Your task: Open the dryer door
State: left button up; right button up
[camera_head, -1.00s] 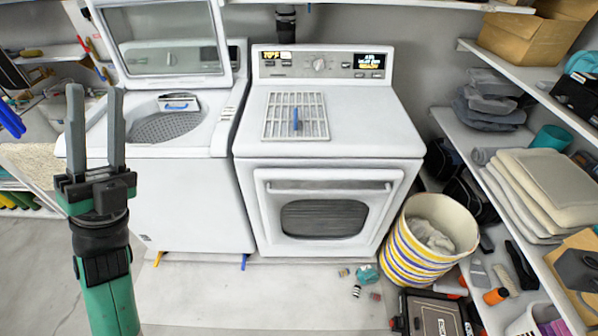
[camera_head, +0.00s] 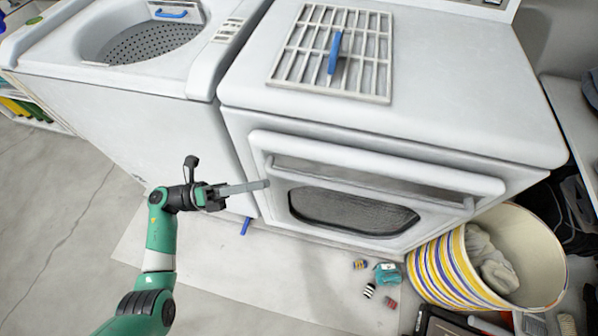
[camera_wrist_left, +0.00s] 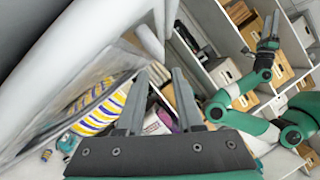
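The white dryer (camera_head: 400,120) stands at the right in the head view. Its front door (camera_head: 450,228) has a dark window and looks closed. A horizontal bar handle (camera_head: 370,184) runs across the door's upper part. My left gripper (camera_head: 266,184) points right, with its fingertips near the left end of the handle. I cannot tell whether they touch it. In the left wrist view my left gripper (camera_wrist_left: 159,78) shows two spread fingers with nothing between them. My right gripper (camera_wrist_left: 268,46) shows at the upper right there, far from the door, its opening unclear.
A washer (camera_head: 120,100) with its tub exposed stands left of the dryer. A striped basket (camera_head: 440,270) with cloth stands close to the door's right lower corner. Small items, including a teal one (camera_head: 388,274), lie on the floor. Floor to the left is clear.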

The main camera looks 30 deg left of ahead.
aim_at(298, 175)
pick_arm(q)
jog(key=x, duration=0.9)
jog(key=shift+w+d+r, duration=0.15)
jog(key=shift+w+d, duration=0.05)
jog(key=shift+d, duration=0.05)
grip_shut()
dwell(0.9)
